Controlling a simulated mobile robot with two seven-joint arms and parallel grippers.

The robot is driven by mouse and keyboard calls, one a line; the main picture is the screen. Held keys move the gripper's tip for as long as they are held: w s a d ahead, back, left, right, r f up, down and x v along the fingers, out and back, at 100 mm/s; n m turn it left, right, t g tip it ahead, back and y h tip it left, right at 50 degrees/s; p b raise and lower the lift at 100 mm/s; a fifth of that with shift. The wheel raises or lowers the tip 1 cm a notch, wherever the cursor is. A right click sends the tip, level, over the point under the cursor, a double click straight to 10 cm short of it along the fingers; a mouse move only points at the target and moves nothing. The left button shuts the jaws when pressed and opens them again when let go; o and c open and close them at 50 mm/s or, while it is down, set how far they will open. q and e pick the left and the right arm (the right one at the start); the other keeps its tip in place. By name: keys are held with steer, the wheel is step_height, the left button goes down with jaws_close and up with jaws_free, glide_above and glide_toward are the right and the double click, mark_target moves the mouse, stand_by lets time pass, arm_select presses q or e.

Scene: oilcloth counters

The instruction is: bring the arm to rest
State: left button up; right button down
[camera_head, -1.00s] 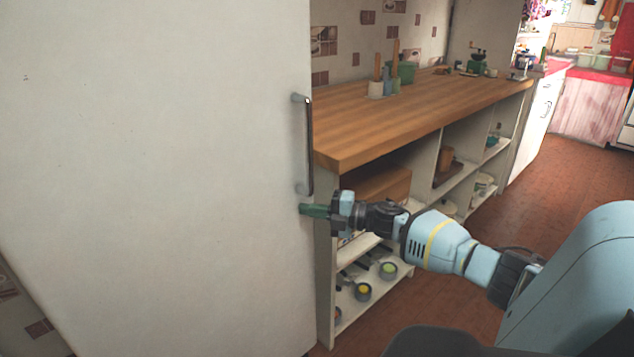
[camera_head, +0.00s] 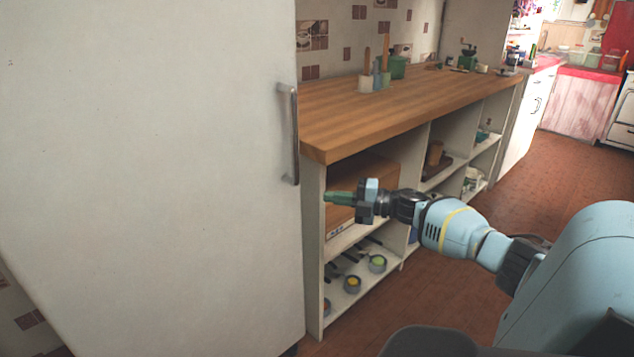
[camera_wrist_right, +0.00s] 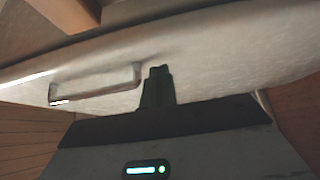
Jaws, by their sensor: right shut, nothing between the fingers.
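My right gripper (camera_head: 338,198) is shut and empty, with its green fingers pointing left. In the head view it shows in front of the open shelf unit, a little right of the white door and below its handle. In the right wrist view the closed fingertips (camera_wrist_right: 158,72) stand before the pale door (camera_wrist_right: 210,75), with the handle (camera_wrist_right: 95,84) to their left. The fingers hold nothing. My right arm (camera_head: 445,222) reaches in from the lower right. My left gripper is not in view.
A large white door (camera_head: 150,180) with a metal handle (camera_head: 291,135) fills the left. A wooden counter (camera_head: 400,112) over open shelves runs to the back right. Small pots (camera_head: 377,264) sit on a low shelf. The reddish floor (camera_head: 545,172) is clear at the right.

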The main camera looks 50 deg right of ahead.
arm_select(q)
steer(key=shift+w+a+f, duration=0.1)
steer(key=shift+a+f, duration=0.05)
arm_select(e)
steer(key=shift+s+d, duration=0.25)
steer(key=shift+d, duration=0.25)
steer(key=shift+s+d, duration=0.2)
steer(key=shift+d, duration=0.25)
